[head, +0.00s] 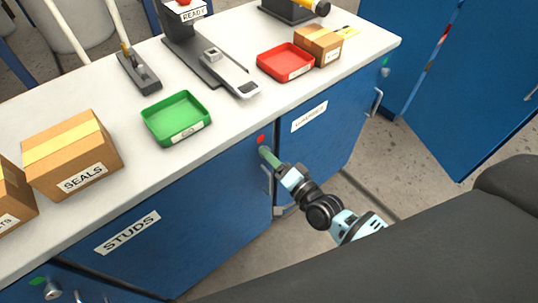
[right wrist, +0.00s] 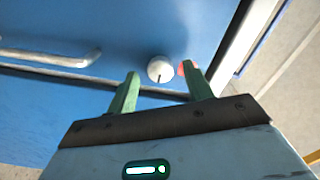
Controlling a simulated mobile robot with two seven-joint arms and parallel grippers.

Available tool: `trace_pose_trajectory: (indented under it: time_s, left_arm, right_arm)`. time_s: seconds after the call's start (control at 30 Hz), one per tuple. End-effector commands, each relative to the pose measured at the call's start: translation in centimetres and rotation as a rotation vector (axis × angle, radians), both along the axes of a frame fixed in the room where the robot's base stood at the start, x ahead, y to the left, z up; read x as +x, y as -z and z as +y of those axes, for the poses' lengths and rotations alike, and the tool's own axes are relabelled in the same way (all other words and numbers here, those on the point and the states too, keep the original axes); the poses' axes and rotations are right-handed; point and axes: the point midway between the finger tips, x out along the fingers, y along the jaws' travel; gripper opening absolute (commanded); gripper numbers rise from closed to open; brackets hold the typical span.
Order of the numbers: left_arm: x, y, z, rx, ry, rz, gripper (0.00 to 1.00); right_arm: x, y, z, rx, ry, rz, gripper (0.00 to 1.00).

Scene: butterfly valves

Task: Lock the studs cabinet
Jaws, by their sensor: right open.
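The studs cabinet is the blue door (head: 190,225) with the STUDS label (head: 128,232), shut under the white worktop. My right gripper (head: 265,153) is at its upper right corner, just below a small red mark (head: 261,139). In the right wrist view the gripper (right wrist: 162,77) is open, with green fingers on either side of a round white lock knob (right wrist: 160,67). The knob has a dark line pointing down. The red mark (right wrist: 182,69) is partly behind the right finger. In the head view the gripper hides the knob. My left gripper is out of view.
The door's metal handle (head: 268,180) is just below the gripper. The neighbouring cabinet (head: 330,130) has a green mark by its lock (head: 385,72). A green tray (head: 176,118), red tray (head: 286,62) and SEALS box (head: 73,152) stand on the worktop (head: 225,130).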

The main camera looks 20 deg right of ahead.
Motion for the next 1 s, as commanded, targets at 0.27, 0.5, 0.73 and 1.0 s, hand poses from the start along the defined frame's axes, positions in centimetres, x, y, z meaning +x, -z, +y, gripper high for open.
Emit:
trace_pose_trajectory:
  time_s: [0.27,0.5,0.73,1.0]
  left_arm:
    - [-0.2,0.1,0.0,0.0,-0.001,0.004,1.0]
    - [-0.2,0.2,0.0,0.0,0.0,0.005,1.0]
    - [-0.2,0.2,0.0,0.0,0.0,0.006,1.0]
    - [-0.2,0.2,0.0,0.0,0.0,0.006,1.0]
  right_arm:
    - [-4.1,0.1,-1.5,-0.002,0.0,0.002,0.51]
    - [-5.7,0.0,-2.1,-0.001,0.0,0.0,0.51]
    - [-5.7,-0.1,-2.1,-0.001,0.0,-0.001,0.51]
    - [-5.7,0.0,-2.1,0.0,0.0,0.0,0.51]
